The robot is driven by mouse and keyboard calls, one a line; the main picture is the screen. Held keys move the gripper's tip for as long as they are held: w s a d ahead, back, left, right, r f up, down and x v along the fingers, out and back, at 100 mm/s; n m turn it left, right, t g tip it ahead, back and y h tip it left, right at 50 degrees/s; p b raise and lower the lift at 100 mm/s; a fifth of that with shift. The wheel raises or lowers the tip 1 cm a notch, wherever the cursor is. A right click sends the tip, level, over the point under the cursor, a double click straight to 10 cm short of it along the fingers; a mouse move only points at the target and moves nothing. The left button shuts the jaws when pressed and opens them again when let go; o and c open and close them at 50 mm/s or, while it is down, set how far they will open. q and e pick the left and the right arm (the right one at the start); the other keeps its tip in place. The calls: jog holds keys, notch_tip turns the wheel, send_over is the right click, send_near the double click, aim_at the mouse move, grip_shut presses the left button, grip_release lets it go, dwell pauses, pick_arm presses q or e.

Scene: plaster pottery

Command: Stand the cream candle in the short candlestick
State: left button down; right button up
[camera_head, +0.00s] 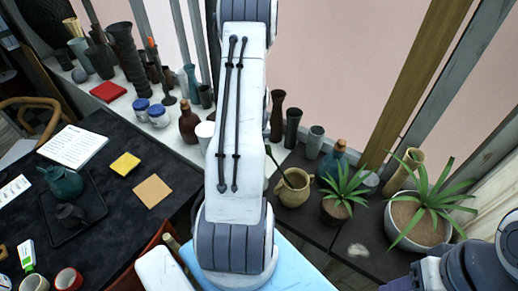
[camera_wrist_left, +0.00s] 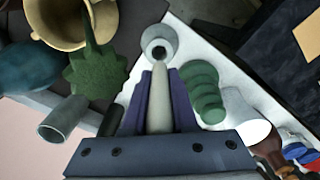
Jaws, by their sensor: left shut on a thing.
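The cream candle (camera_wrist_left: 159,105) is between the purple fingers of my left gripper (camera_wrist_left: 160,102) in the left wrist view. The gripper is shut on it, and its far end points away from the wrist. Just past that end is a small grey round piece with a dark hole (camera_wrist_left: 159,46), which looks like the short candlestick seen from above. The candle's tip overlaps its near rim in the picture; I cannot tell whether they touch. In the head view my left arm crosses the middle and hides its gripper, the candle and this candlestick.
Close beside the candle stand a ribbed green vase (camera_wrist_left: 207,95) and a white cup (camera_wrist_left: 246,128). Several vases and bottles crowd the white shelf (camera_head: 118,103).

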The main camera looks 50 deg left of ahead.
pick_arm(q)
jog(key=shift+f+b, duration=3.5)
jog(key=shift+f, duration=1.25)
jog(key=shift+s+d+f+b, duration=0.15)
jog(key=shift+f+b, duration=0.25)
jog(key=shift+f, duration=0.1)
jog(key=shift+s+d+f+b, duration=0.1)
jog(key=shift+d+f+b, duration=0.05)
jog(key=shift+f+b, duration=0.3)
jog(key=shift+d, duration=0.2)
jog(key=c, duration=0.6)
grip_release()
jog(key=shift+f, duration=0.1)
jog(key=shift+r, duration=0.3)
jog(key=r, duration=0.1)
jog(key=a+r, duration=0.1)
jog(key=r+b, duration=0.1)
jog(key=shift+w+a+r, duration=0.15)
jog(key=shift+w+a, duration=0.15)
jog(key=shift+a, duration=0.1)
jog(key=r, duration=0.5)
jog(key=d+r, duration=0.1)
jog(key=r, duration=0.2)
jog(key=shift+s+d+r, duration=0.1)
jog(key=shift+s+r, duration=0.05)
jog(key=shift+r, duration=0.45)
